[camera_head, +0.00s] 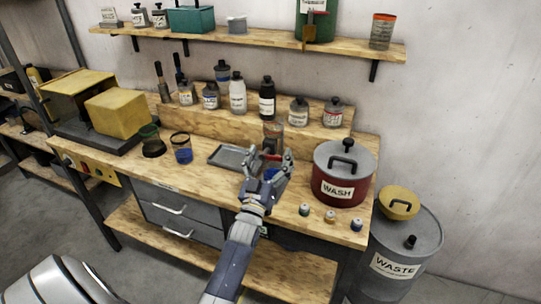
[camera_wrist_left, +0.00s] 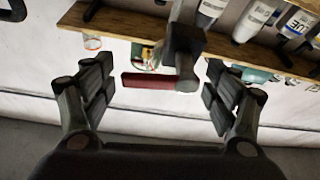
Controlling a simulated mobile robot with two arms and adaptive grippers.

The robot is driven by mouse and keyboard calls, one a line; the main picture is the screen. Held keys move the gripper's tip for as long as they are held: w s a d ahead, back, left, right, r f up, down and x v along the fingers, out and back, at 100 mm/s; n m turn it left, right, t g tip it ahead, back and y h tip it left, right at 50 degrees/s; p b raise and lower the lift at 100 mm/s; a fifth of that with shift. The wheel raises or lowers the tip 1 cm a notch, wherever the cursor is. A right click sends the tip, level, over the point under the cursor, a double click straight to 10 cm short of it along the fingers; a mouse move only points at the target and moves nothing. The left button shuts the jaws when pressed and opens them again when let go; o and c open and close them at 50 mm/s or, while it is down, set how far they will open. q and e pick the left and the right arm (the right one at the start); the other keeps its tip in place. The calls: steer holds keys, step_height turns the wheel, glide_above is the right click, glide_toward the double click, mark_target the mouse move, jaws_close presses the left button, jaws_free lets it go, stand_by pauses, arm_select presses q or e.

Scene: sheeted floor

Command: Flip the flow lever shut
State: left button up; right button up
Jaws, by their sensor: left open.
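A red lever (camera_wrist_left: 150,80) sticks out sideways from a dark grey fitting (camera_wrist_left: 184,52) in the left wrist view. In the head view, red shows at the lever (camera_head: 270,154) below a small clear-and-red container (camera_head: 272,134) near the middle of the bench, partly hidden by my fingers. My left gripper (camera_head: 266,166) is open, with its fingers spread around this spot. In the left wrist view the open fingers (camera_wrist_left: 160,92) stand on either side of the lever, with gaps on both sides. My right gripper is in neither view.
A grey tray (camera_head: 233,157) lies left of my gripper. A red WASH pot (camera_head: 340,185) stands close on the right. Small capped bottles (camera_head: 330,216) line the front right edge. A glass with blue liquid (camera_head: 181,150) stands left, and several bottles line the raised ledge behind.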

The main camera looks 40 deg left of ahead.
arm_select(q)
steer(key=c, duration=1.1)
steer(key=shift+f+m+b, duration=0.15)
steer(key=shift+m+b, duration=0.15)
steer(key=shift+m, duration=0.3)
steer(key=shift+m+t+h, duration=0.3)
steer(key=shift+m+h, duration=0.5)
steer(key=shift+m, duration=0.1)
steer(key=o, duration=1.1)
steer(key=v, duration=1.2)
